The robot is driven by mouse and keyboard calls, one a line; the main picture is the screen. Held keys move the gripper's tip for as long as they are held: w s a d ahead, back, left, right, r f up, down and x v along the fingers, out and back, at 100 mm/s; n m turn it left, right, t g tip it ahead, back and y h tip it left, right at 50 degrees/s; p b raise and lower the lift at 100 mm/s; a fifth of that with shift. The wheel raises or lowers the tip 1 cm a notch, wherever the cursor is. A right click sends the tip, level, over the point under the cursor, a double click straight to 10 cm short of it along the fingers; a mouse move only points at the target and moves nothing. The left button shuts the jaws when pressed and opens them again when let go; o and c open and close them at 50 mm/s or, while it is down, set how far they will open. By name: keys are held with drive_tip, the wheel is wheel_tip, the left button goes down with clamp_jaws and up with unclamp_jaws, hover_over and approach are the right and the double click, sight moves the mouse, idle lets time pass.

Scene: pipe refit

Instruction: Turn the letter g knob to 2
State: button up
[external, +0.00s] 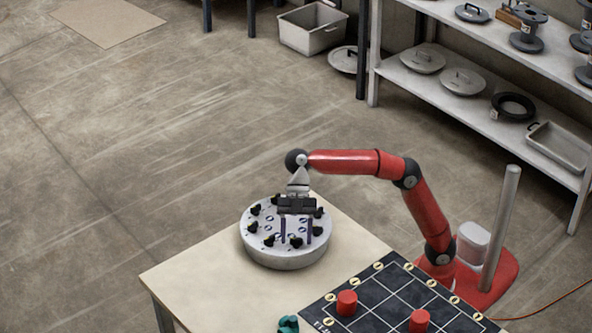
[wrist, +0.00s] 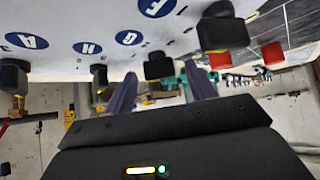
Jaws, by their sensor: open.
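The round grey-white drum (external: 285,259) stands on the table, its top ringed with black knobs and blue letter discs. In the wrist view the G disc (wrist: 128,38) is readable, and the black G knob (wrist: 158,65) sits beside it, its pointer setting unclear. My gripper (external: 296,241) points down over the near side of the drum, fingers apart. In the wrist view the purple fingers of my gripper (wrist: 161,90) appear on either side of the G knob, with no visible contact. In the external view the letters are too small to read.
Other knobs are close by: the H knob (wrist: 100,80), the A knob (wrist: 14,78) and the F knob (wrist: 222,30). A dark grid board (external: 395,291) with red cylinders (external: 347,303) lies on the table (external: 205,270). A teal object (external: 288,324) sits at the near edge. Shelves stand behind.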

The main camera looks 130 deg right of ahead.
drive_tip(key=c, duration=1)
drive_tip(key=shift+o, duration=0.2)
drive_tip(key=shift+m+b, duration=0.3)
drive_tip(key=m+h+b, duration=0.1)
drive_tip(key=m+t+b, duration=0.1)
drive_tip(key=shift+s+a+f+m+t+h, duration=0.1)
drive_tip(key=shift+s+a+m+t+h, duration=0.05)
drive_tip(key=shift+a+m+t+h, duration=0.2)
drive_tip(key=m+t+h+b, duration=0.1)
drive_tip(key=m+h, duration=0.1)
drive_tip(key=m, duration=0.1)
drive_tip(key=shift+m+h, duration=0.25)
drive_tip(key=shift+h, duration=0.1)
drive_tip(key=m+h, duration=0.2)
drive_tip(key=m, duration=0.1)
drive_tip(key=m+h+p, duration=0.1)
drive_tip(key=m+h, duration=0.1)
drive_tip(key=shift+a+r, duration=0.25)
drive_tip(key=shift+a, duration=0.05)
drive_tip(key=shift+a+f+m+g+h+p, duration=0.1)
drive_tip(key=shift+m+g+h+p, duration=0.3)
drive_tip(key=shift+m+h, duration=1.05)
drive_tip(key=shift+m, duration=0.45)
